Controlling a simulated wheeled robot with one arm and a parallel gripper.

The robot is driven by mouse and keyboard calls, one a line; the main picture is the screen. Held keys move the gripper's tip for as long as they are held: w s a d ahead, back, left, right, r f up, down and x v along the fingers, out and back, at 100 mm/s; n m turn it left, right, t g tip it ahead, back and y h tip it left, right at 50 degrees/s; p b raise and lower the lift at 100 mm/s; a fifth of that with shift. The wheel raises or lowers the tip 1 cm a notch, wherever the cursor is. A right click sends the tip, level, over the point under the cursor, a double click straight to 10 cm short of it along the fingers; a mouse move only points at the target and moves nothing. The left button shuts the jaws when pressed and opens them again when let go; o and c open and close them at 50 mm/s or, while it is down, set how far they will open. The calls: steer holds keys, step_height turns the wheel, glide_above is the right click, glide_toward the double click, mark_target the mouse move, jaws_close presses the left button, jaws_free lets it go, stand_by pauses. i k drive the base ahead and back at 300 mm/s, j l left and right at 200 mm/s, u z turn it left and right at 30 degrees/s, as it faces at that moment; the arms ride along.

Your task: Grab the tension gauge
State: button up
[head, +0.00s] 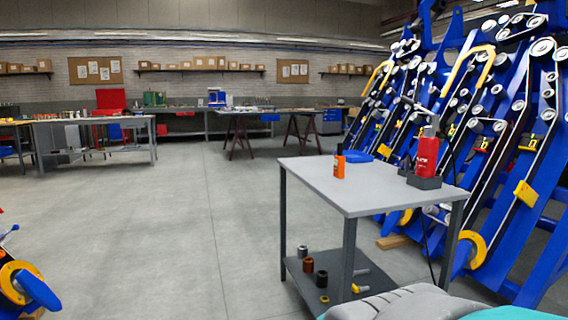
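No part labelled as the tension gauge can be read at this size. On the grey workbench (350,200) at centre right, a red hand-held device (427,155) with a grey top stands upright in a dark block (424,181). I cannot tell for sure which of these is the gauge. My gripper is not in view.
Several small cylindrical parts (307,265) sit on the bench's lower shelf. Blue harvester frames (535,200) with belts and pulleys rise close behind and right of the bench. A blue and orange machine part (25,288) is at lower left. Open floor (180,230) lies left of the bench.

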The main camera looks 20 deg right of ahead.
mark_target(339, 160)
steer(key=z, duration=1)
